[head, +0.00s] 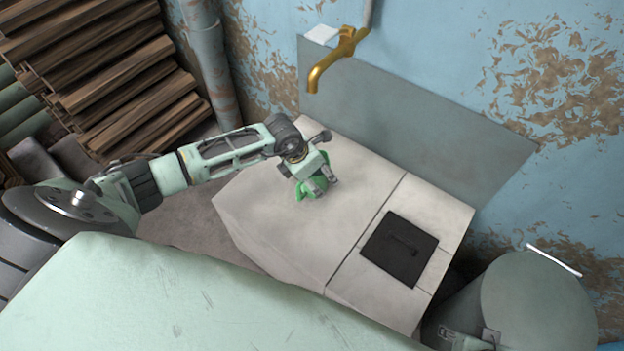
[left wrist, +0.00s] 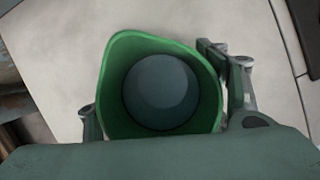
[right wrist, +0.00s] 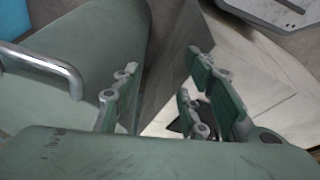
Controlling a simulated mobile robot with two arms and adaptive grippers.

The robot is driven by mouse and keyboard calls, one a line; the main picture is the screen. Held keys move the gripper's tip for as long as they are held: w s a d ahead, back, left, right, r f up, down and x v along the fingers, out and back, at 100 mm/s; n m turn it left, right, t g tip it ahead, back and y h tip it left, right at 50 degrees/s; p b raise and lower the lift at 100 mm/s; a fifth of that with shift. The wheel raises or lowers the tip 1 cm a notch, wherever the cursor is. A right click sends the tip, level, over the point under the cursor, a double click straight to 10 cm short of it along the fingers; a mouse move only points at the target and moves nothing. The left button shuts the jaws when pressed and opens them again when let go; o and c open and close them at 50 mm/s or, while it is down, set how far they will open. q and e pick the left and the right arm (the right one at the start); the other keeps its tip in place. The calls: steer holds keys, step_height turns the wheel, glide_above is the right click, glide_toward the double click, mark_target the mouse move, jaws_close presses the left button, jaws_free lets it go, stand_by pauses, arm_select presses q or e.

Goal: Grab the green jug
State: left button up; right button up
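The green jug (head: 303,190) stands on the pale counter, partly hidden by my left gripper (head: 322,184), which reaches over it from the left. In the left wrist view the jug's open mouth (left wrist: 116,70) faces the camera, with a dark grey-blue inside. The fingers of my left gripper (left wrist: 160,90) lie on either side of the jug, close against its walls; whether they press on it I cannot tell. In the right wrist view my right gripper (right wrist: 162,65) is open and empty, its fingers well apart.
The counter (head: 270,200) has a dark square plate (head: 400,247) on its right part. A brass tap (head: 335,62) hangs over its back edge. A grey-green cylinder (head: 540,305) with a bar handle stands at right. Stacked wood (head: 120,75) fills the back left.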

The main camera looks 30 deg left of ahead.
arm_select(q)
steer(key=c, duration=1.1)
steer(key=shift+r, duration=0.1)
